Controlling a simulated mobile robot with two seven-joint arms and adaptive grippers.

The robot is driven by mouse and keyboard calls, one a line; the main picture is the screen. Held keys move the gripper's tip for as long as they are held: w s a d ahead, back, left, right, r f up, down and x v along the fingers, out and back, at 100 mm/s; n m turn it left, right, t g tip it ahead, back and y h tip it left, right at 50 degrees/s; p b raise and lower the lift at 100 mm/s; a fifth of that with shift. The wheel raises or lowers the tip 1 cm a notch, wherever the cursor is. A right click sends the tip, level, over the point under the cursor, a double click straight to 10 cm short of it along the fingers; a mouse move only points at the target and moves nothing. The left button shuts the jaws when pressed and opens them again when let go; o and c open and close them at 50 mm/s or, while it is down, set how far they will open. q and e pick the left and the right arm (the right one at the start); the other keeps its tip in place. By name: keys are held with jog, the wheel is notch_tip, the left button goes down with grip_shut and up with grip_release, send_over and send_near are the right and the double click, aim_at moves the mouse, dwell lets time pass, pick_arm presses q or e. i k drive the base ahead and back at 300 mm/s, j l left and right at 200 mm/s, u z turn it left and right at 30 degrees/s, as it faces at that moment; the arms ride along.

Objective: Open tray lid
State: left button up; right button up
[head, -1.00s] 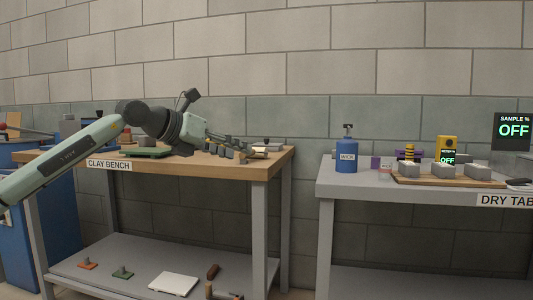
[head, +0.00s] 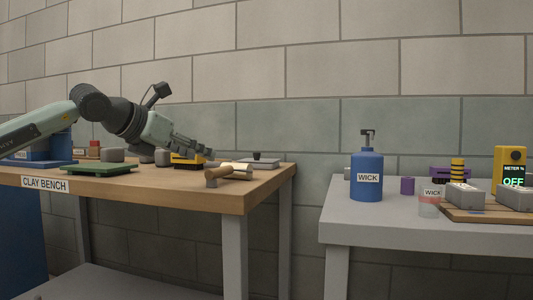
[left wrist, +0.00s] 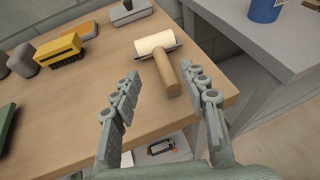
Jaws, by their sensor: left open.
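A low grey tray with a flat lid and a small dark knob (head: 258,162) sits at the back right of the clay bench. Its lid looks shut. It also shows at the top of the left wrist view (left wrist: 130,13), partly cut off. My left gripper (head: 208,154) reaches in from the left above the bench, left of the tray and apart from it. In the left wrist view its two fingers (left wrist: 162,88) are spread with nothing held between them. A wooden-handled tool with a cream cylindrical head (left wrist: 158,45) lies just beyond the fingertips. My right gripper is not in view.
A yellow and black brush-like block (left wrist: 58,52), grey lumps (head: 112,155) and a green board (head: 98,169) lie on the clay bench (head: 240,198). A gap separates it from the dry table (head: 345,228), which holds a blue WICK bottle (head: 366,188).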

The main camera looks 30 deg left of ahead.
aim_at(255, 159)
jog(key=i+j, duration=0.2)
jog(key=i, duration=0.25)
jog(key=i+j, duration=0.25)
jog(key=i, duration=0.25)
